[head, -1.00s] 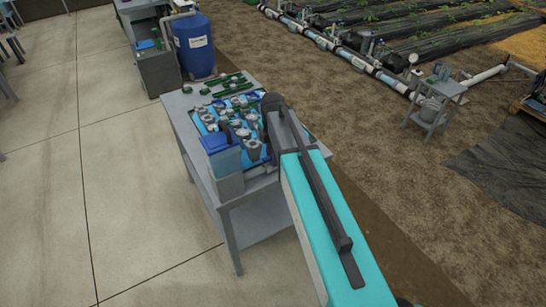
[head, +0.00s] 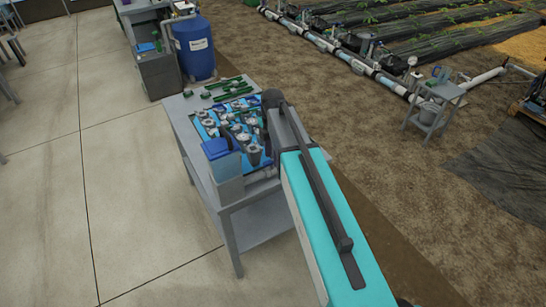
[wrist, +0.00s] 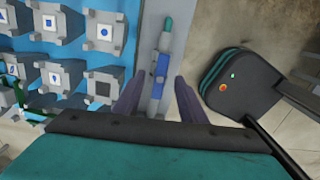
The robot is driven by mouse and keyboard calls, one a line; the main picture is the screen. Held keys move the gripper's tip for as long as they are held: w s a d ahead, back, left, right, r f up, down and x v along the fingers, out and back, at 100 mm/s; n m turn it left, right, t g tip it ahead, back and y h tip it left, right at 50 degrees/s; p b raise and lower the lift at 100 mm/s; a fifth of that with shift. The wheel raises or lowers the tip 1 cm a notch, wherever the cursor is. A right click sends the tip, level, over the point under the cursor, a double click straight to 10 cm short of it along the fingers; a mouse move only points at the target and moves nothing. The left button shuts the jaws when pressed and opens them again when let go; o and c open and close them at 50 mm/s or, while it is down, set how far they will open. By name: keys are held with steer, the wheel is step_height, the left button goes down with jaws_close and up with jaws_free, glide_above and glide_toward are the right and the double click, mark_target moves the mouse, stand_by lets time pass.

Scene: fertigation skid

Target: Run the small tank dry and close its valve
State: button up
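A small tank with a blue top and pale, see-through-looking walls (head: 227,166) stands at the near left corner of the grey table. Its liquid level is too small to read. In the wrist view, a narrow grey fitting with a blue lever-like part (wrist: 160,68) and a teal tip lies ahead of my gripper (wrist: 158,90). The two dark fingers are apart, one on each side of this fitting's lower end; contact cannot be made out. I cannot tell whether it is the tank's valve. In the head view my arm hides the gripper.
A blue board (wrist: 65,52) with several grey square-topped fittings lies left of the gripper. Green parts (head: 230,86) lie at the table's (head: 196,150) far end. A blue barrel (head: 194,48) stands beyond.

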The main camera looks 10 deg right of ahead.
steer(key=shift+r+p, duration=1.75)
steer(key=shift+r, duration=1.45)
steer(key=shift+f, duration=0.1)
stand_by(1.9)
